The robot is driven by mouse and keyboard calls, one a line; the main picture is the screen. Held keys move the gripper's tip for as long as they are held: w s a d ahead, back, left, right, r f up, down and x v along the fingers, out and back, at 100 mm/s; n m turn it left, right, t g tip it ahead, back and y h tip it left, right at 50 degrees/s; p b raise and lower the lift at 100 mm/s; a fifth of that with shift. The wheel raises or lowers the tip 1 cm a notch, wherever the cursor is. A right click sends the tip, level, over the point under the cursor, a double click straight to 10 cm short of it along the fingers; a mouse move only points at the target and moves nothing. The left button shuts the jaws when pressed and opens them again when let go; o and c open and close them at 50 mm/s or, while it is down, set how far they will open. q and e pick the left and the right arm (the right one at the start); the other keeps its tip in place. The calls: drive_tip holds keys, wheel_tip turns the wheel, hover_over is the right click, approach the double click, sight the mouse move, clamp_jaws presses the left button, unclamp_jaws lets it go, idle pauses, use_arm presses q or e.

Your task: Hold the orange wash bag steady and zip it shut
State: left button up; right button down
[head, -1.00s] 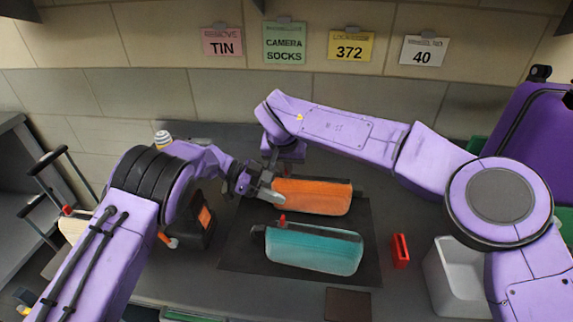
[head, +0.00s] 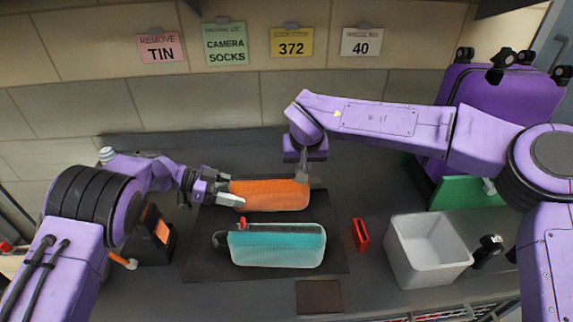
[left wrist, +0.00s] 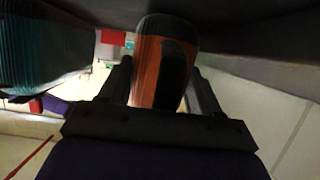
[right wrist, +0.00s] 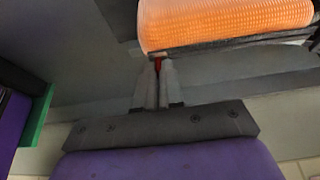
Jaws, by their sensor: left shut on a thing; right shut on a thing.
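The orange wash bag (head: 268,196) lies on the dark mat (head: 205,262). My left gripper (head: 232,196) is shut on the bag's left end; the left wrist view shows the bag's end (left wrist: 160,62) between the fingers. My right gripper (head: 303,180) is at the bag's back right corner. In the right wrist view its fingers (right wrist: 158,75) are shut on the small red zip pull (right wrist: 157,64), close to one end of the ribbed orange side (right wrist: 225,22). The zip's teeth are too small to tell.
A teal bag (head: 278,246) with a red pull lies in front of the orange one. A red block (head: 360,235), a white bin (head: 428,250) and a brown patch (head: 319,297) are to the right and front. A purple suitcase (head: 490,110) stands at the back right.

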use_arm(q)
drive_tip(key=shift+a, duration=0.1)
use_arm(e)
drive_tip(key=shift+d, duration=0.25)
drive_tip(key=c, duration=1.2)
unclamp_jaws()
drive_tip(key=shift+c, duration=0.2)
drive_tip(key=shift+s+r, duration=0.1)
drive_tip(key=shift+r, duration=0.2)
drive_tip(key=v, duration=1.1)
drive_tip(key=shift+r, duration=0.2)
drive_tip(key=shift+s+a, duration=0.1)
use_arm(q)
drive_tip(key=o, duration=1.5)
drive_tip(key=shift+c, duration=0.2)
